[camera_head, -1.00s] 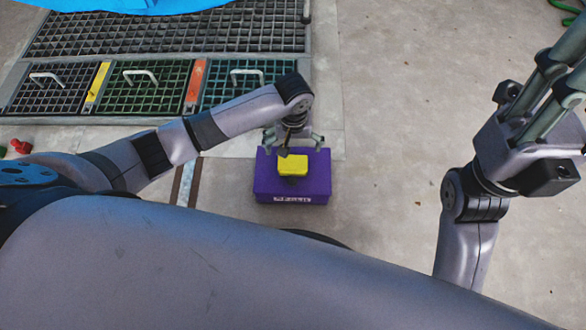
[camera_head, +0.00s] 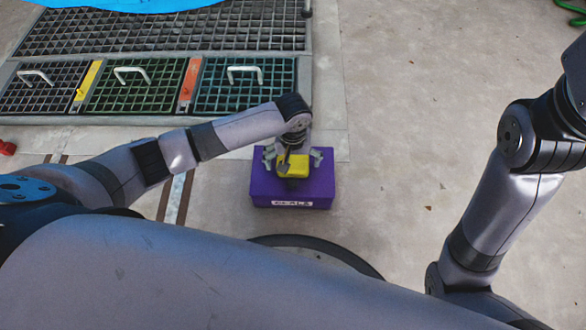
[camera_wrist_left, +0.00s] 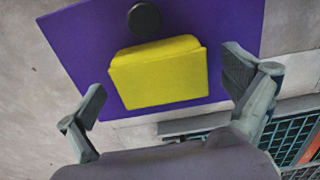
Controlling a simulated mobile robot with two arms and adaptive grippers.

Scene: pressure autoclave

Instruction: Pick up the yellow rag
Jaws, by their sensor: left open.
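The yellow rag (camera_head: 293,166) is a folded yellow block on top of a purple box (camera_head: 291,190). It also shows in the left wrist view (camera_wrist_left: 158,73), on the purple top of the box (camera_wrist_left: 232,25) beside a dark round knob (camera_wrist_left: 144,19). My left gripper (camera_head: 293,157) is open over the box. In the left wrist view its two fingers (camera_wrist_left: 165,90) stand wide apart, one to each side of the rag, with gaps between. I cannot tell whether the fingertips are level with the rag. My right arm is at the right of the head view; its gripper is out of frame.
Floor grates with white handles (camera_head: 245,75) lie behind and left of the box. A red object (camera_head: 7,147) lies at the far left and a green hose (camera_head: 572,12) at the top right. The concrete floor right of the box is clear.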

